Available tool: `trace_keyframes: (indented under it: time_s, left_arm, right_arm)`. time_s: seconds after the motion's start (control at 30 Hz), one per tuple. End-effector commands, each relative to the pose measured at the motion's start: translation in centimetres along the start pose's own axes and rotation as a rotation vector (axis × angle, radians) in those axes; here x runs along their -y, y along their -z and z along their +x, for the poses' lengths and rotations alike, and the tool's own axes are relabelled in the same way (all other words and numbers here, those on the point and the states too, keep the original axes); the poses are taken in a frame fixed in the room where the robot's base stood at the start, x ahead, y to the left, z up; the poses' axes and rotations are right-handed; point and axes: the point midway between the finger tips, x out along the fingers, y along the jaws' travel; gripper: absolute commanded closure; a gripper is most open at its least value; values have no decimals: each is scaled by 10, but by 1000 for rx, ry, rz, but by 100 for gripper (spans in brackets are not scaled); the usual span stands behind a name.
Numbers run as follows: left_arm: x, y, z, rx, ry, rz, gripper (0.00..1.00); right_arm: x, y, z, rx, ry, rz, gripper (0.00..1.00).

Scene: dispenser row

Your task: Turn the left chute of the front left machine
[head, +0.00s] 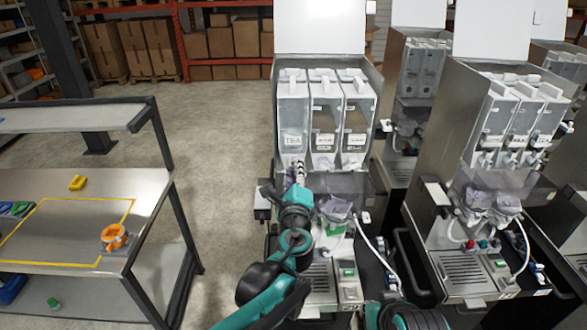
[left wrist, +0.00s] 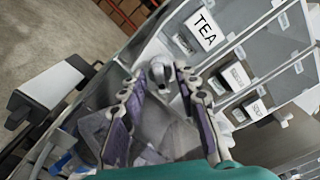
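The front left machine (head: 277,110) stands in the middle of the head view with three clear canisters side by side. Its left canister (head: 292,112) carries a TEA label, which also shows in the left wrist view (left wrist: 204,29). The left chute (left wrist: 160,72) is a grey spout below that canister; in the head view my gripper hides most of it. My left gripper (head: 294,172) is up at the chute. In the left wrist view its two purple-padded fingers (left wrist: 161,78) are apart, one on each side of the chute. I cannot tell whether they touch it. My right gripper is out of view.
Clear funnels with a purple-grey part (head: 336,208) and a white hose (head: 372,248) sit below the canisters, close to my left arm. A second machine (head: 455,130) stands to the right. A workbench (head: 150,190) is at the left, with open floor between.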

Motion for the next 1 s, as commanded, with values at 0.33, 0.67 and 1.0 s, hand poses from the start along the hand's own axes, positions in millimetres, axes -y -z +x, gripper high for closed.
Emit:
trace_keyframes:
  time_s: [0.33, 0.67, 1.0]
  left_arm:
    - [0, 0, 17, 0, 0, 0, 69]
    - [0, 0, 17, 0, 0, -1, 100]
    - [0, 0, 17, 0, 0, -68, 100]
  right_arm:
    - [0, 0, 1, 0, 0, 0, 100]
    - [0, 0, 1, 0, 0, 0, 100]
    - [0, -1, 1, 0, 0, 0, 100]
